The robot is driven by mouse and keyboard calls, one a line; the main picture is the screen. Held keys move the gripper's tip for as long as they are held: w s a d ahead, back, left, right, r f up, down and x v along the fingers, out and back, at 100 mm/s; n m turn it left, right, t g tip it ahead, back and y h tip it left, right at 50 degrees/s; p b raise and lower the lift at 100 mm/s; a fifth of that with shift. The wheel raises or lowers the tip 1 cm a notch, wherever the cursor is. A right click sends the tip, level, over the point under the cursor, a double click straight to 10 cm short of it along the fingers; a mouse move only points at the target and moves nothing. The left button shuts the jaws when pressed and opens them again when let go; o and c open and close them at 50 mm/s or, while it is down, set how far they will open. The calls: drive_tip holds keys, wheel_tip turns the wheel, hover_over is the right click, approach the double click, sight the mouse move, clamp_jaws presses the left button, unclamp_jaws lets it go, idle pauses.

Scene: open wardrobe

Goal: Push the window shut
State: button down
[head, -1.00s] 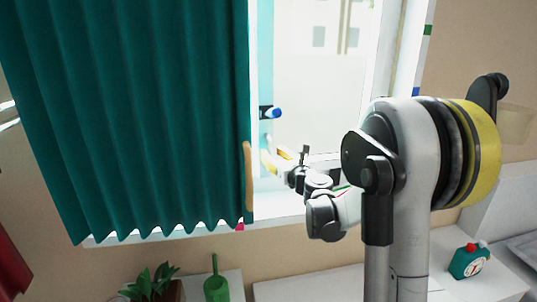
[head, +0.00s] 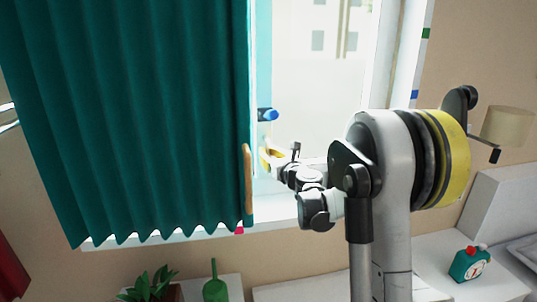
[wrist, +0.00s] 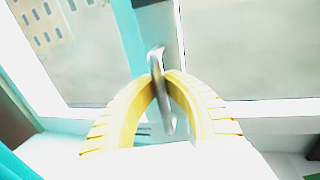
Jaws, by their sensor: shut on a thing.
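The window (head: 318,75) stands behind the teal curtain, with a pale blue frame strip (head: 263,60) at its left. A blue-ended part (head: 267,114) sticks out from this strip. My gripper (head: 267,158) is at the window, low beside the curtain's right edge and just below the blue-ended part. In the wrist view, the yellow fingers (wrist: 161,80) close around a slim silver handle (wrist: 157,58), with the window pane (wrist: 235,50) behind it. The curtain and my arm hide part of the frame. I cannot tell how far the window stands open.
The teal curtain (head: 130,110) hangs over the left side, above the white sill (head: 277,208). A wooden strip (head: 248,180) lies along its edge. Below are a potted plant (head: 152,285) and a green watering can (head: 215,288).

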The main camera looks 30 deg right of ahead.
drive_tip(key=shift+w+d, duration=0.1)
drive_tip(key=shift+w, duration=0.3)
drive_tip(key=c, duration=1.4)
unclamp_jaws()
drive_tip(key=shift+s, duration=0.1)
drive_tip(key=s, duration=1.2)
drive_tip(key=shift+a, duration=0.2)
drive_tip(key=shift+c, duration=1.3)
drive_tip(key=shift+h, duration=0.3)
drive_tip(key=s, duration=0.1)
drive_tip(key=s+a+f, duration=0.1)
drive_tip(key=s, duration=0.1)
drive_tip(key=s+b, duration=0.1)
drive_tip(key=s, duration=0.1)
drive_tip(key=shift+s+a+f, duration=0.1)
drive_tip(key=shift+a+f, duration=0.3)
clamp_jaws()
drive_tip(key=w+d+b, duration=0.1)
drive_tip(key=w+b, duration=0.3)
drive_tip(key=w, duration=1)
